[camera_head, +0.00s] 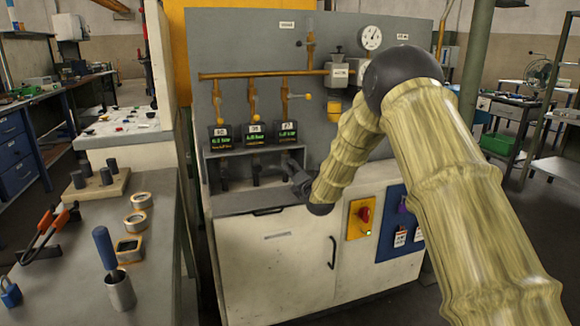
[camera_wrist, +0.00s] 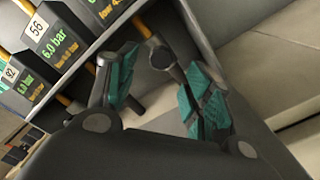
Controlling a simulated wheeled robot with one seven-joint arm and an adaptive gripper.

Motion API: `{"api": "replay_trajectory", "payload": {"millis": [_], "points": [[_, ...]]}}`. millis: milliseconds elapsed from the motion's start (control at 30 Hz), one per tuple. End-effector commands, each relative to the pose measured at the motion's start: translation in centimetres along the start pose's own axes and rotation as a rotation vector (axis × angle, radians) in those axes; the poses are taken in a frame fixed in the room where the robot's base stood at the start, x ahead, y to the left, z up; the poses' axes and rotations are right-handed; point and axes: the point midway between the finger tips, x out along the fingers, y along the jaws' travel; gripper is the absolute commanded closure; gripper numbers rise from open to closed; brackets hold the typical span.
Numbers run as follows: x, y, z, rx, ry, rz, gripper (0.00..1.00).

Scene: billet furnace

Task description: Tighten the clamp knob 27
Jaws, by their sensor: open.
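Three digital displays stand in a row on the grey panel. The right one, marked 27 (camera_head: 287,132), is above my gripper (camera_head: 295,172) in the head view. In the wrist view my gripper (camera_wrist: 160,80) is open, with teal pads on both fingers. A dark round-ended knob (camera_wrist: 162,58) on a yellow stem shows between the fingertips, apparently clamp knob 27, with a gap to the right pad. Contact with the left finger is unclear. In the head view my gripper and arm mostly hide this knob.
Display 56 (camera_head: 255,133) and its dark knob (camera_head: 255,173) are just left of my gripper. A yellow pipe (camera_head: 262,75) and a pressure gauge (camera_head: 371,38) are above. A red switch (camera_head: 364,214) is lower right. A bench (camera_head: 165,225) with loose parts is at left.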

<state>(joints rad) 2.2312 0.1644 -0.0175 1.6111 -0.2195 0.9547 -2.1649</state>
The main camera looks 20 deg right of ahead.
Motion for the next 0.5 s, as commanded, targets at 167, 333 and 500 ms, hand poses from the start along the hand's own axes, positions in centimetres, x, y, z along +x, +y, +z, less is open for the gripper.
{"api": "replay_trajectory", "payload": {"millis": [167,333,500], "points": [[2.9,-0.2,0.0,0.002,-0.002,0.0,0.49],[5.1,-0.1,0.0,0.001,-0.001,0.0,0.49],[6.3,-0.2,0.2,0.001,-0.003,-0.002,0.49]]}}
